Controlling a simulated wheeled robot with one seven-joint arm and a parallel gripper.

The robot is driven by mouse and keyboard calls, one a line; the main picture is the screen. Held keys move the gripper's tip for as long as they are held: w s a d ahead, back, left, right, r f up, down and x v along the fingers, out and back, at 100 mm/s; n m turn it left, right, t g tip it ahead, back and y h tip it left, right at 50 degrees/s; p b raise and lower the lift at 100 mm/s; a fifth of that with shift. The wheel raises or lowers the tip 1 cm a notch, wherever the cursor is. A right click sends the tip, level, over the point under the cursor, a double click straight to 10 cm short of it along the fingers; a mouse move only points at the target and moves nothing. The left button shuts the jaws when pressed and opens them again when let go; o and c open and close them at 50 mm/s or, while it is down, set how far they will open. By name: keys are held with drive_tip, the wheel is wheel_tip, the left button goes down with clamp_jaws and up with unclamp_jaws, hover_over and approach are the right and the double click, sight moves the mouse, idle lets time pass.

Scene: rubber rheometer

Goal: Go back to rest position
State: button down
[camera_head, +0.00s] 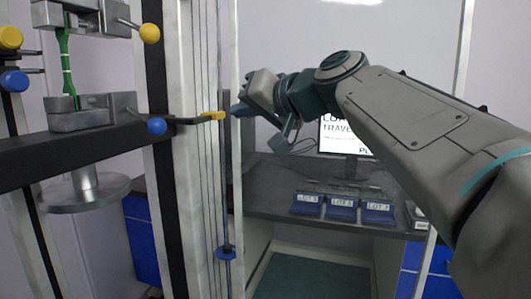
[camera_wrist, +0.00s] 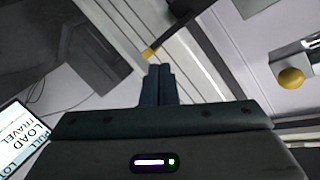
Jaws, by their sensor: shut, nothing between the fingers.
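My gripper (camera_head: 238,109) is shut and empty, at the end of my arm, which reaches in from the right. Its fingertips point left, close to a yellow-tipped lever (camera_head: 213,116) on the testing machine's upright. In the wrist view, my gripper's closed dark fingers (camera_wrist: 160,70) stand together just below the yellow tip (camera_wrist: 150,52). I cannot tell whether they touch it. A green specimen (camera_head: 67,62) is held upright between the machine's upper grip (camera_head: 80,18) and lower grip (camera_head: 90,112).
A monitor (camera_head: 346,136) stands on the desk behind my arm. Blue lot bins (camera_head: 342,208) sit at the desk's front. The machine's uprights (camera_head: 178,200) and yellow knob (camera_head: 149,33) are obstacles at left.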

drive_tip(key=s+d+f+m+g+h+p, duration=0.2)
drive_tip(key=s+d+f+g+h+p, duration=0.5)
drive_tip(key=s+d+f+p, duration=1.1)
wheel_tip(320, 180, down, 4)
drive_tip(key=s+d+h, duration=0.1)
drive_tip(key=s+h, duration=0.1)
drive_tip(key=h, duration=0.2)
drive_tip(key=shift+r+g+p, duration=0.25)
drive_tip(key=shift+g+p, duration=0.1)
drive_tip(key=shift+g, duration=0.05)
drive_tip(key=shift+a, duration=0.1)
